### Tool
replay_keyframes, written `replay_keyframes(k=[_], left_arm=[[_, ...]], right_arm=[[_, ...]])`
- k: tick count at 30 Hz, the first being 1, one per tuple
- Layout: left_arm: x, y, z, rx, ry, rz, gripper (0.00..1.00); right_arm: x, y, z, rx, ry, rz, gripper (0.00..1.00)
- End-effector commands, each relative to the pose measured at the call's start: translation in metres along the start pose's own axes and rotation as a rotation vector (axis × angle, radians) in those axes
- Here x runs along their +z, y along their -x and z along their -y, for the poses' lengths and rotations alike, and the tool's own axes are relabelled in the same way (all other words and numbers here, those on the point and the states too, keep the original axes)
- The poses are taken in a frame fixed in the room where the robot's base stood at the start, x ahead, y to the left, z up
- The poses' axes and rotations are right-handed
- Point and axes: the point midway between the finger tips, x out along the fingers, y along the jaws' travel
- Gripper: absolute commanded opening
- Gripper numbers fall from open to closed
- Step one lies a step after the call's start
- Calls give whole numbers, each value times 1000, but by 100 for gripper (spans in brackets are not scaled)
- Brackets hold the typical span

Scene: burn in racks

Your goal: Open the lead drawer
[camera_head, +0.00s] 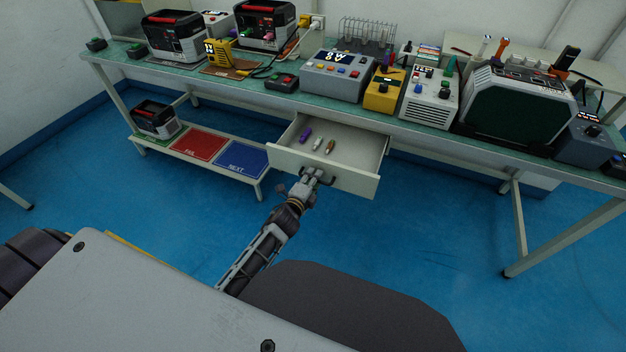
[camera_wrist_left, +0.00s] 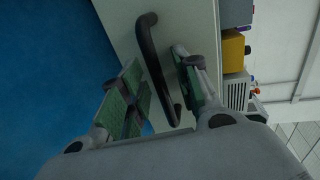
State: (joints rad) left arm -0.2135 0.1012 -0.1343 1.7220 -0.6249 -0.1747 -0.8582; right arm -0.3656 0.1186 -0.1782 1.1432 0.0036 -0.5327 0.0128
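The lead drawer (camera_head: 352,184) under the bench stands pulled out, and its inside shows in the head view. A purple, a white and a brown small item lie in it. A dark bar handle (camera_wrist_left: 149,50) is on the drawer front, upright in the left wrist view. My left gripper (camera_head: 314,177) is at the drawer front in the head view. In the left wrist view its two green-padded fingers (camera_wrist_left: 160,85) are apart, one on each side of the handle, with small gaps showing. My right gripper is in neither view.
The bench (camera_head: 420,130) carries several instruments above the drawer, including a grey box (camera_head: 338,84) and a yellow meter (camera_head: 383,92). A low shelf with a red mat (camera_head: 199,146) and a blue mat (camera_head: 240,159) stands left of the drawer. Blue floor to the right is clear.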

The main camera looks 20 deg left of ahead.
Motion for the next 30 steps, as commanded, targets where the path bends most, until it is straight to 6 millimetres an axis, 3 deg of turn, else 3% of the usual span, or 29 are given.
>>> replay_keyframes(k=[11, 30], left_arm=[[0, 10, -1, 1, 0, 0, 32], [0, 64, -1, 1, 0, 0, 32]], right_arm=[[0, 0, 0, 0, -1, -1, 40], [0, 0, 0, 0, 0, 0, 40]])
